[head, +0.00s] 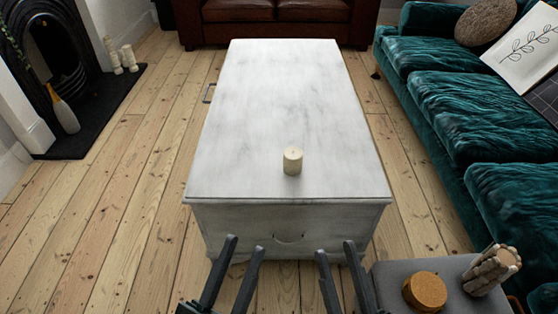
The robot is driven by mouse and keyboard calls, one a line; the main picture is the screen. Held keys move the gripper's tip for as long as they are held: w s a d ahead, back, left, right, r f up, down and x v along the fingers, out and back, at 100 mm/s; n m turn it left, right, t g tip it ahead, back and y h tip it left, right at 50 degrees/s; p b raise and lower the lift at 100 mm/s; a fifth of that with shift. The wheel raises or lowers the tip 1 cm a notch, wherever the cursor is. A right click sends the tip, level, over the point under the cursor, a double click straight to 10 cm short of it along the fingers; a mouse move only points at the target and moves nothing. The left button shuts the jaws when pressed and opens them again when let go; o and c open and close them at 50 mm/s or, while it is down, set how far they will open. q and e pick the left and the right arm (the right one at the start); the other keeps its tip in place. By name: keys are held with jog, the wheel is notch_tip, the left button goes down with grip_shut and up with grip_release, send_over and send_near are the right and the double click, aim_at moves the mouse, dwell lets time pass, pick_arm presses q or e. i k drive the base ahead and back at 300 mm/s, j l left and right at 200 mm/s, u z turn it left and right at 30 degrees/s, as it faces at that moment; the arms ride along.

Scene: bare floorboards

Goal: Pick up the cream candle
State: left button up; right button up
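The cream candle (292,161) stands upright on the white wooden chest table (270,100), near its front edge and a little right of its middle. My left gripper (243,243) is at the bottom of the head view, in front of the table, with its two fingers apart and nothing between them. My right gripper (335,250) is just to the right of it, also with its fingers apart and empty. Both are nearer to me than the candle and do not touch it.
A grey stool (390,275) at the bottom right holds a round orange-brown item (425,290) and a wooden hand figure (491,268). A teal sofa (450,110) runs along the right. A brown leather sofa (270,20) stands behind the table. Floorboards (110,200) are clear on the left.

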aim_at(292, 156)
jog(key=i+j, duration=1.05)
jog(key=j, duration=0.25)
jog(key=z, duration=1.4)
